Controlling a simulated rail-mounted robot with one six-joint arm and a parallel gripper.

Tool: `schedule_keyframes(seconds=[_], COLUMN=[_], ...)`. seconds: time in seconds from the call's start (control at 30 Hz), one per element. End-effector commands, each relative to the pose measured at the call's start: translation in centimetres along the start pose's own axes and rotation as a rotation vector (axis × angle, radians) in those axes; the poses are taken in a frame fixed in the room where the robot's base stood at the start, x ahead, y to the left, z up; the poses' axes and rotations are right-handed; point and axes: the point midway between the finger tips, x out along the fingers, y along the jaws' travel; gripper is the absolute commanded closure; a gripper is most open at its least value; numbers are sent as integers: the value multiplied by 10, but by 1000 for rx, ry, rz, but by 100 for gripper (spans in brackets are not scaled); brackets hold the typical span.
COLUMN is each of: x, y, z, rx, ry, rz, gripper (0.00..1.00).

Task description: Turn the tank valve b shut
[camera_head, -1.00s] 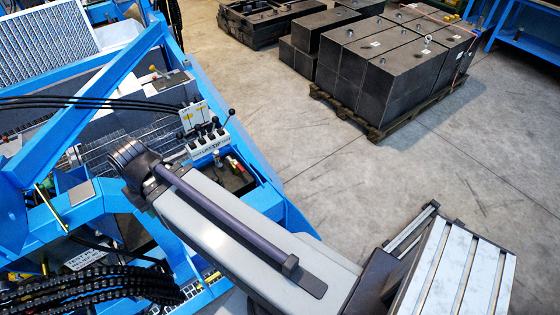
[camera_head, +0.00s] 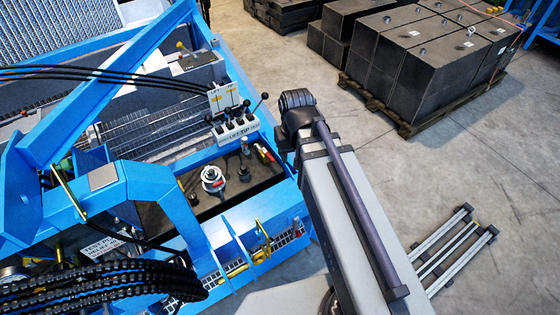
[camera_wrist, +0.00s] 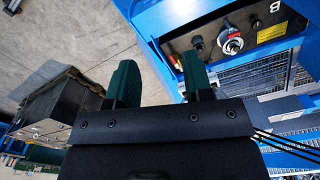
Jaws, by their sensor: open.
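My gripper (camera_wrist: 158,72) is open in the wrist view, its two green fingers apart with nothing between them. Right of the fingers, apart from them, is a dark panel marked B (camera_wrist: 277,7). It carries a round silver fitting with a red mark (camera_wrist: 231,43). This fitting seems to be the one on the blue frame in the head view (camera_head: 213,179). A small red-tipped part (camera_wrist: 174,62) is close to the right finger in the picture. I cannot tell which part is tank valve b's handle or how it is turned. The head view does not show my fingers.
A lever block (camera_head: 237,130) with black knobs stands behind the fitting. Black hoses (camera_head: 100,285) and a blue beam (camera_head: 110,85) cross the frame at left. Dark blocks on a pallet (camera_head: 420,55) stand behind. The floor at right is mostly free, with a slatted rack (camera_head: 450,250).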

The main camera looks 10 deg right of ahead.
Motion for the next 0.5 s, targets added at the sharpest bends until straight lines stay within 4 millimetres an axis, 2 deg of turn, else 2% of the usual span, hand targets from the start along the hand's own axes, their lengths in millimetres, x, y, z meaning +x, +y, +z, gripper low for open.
schedule_keyframes(seconds=[0.03, 0.17, 0.27, 0.37, 0.47, 0.5], x=[26, 64, 101, 152, 216, 239], y=[0, 0, 0, 0, 0, 0], z=[-10, -35, -63, -105, -167, -194], rx=[-1, -8, -17, -36, -74, -94], ry=[0, 0, 0, 0, 0, 0], rz=[0, 0, 0, 0, 0, -1], gripper=[53, 53, 53, 53, 53, 53])
